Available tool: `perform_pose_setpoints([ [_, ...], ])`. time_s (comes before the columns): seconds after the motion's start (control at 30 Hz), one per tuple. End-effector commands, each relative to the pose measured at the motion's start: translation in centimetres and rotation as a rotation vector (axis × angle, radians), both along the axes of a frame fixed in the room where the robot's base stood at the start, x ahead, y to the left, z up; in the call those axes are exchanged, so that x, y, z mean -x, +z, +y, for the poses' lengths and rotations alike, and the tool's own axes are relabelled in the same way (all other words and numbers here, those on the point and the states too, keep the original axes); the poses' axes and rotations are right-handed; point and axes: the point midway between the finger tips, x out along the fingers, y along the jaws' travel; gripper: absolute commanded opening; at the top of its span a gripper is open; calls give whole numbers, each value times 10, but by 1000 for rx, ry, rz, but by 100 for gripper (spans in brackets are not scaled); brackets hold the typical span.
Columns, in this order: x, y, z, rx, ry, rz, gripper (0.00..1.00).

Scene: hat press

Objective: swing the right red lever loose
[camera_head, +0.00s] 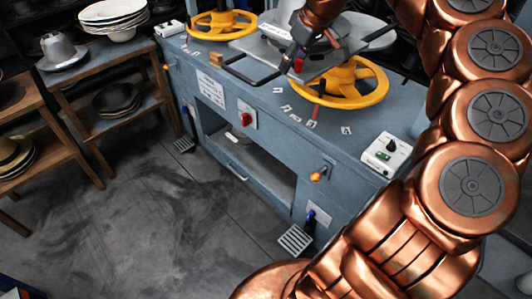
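The right yellow handwheel (368,97) lies on the grey-blue press bench. A thin red lever (318,100) slants down over its near left rim; where it is fixed is hard to make out. A small red piece (299,65) shows above and left of the wheel, just under my gripper; I cannot tell whether it belongs to a lever. My gripper (302,45) is at the top centre, above the metal plates left of the wheel. Its fingers are dark and small, so whether they are open, shut or touching anything is unclear.
The left yellow handwheel (222,24) is at the bench's back left. A white switch box (386,154) sits at the right. Wooden shelves (100,65) with hats stand left; the floor (150,190) in front is clear.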

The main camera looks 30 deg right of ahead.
Motion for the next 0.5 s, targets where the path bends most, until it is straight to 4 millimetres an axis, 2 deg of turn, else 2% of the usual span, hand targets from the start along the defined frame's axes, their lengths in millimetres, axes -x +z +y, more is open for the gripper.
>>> perform_pose_setpoints([
  [0.5,-7,3,10,-2,-258,-2,46],
])
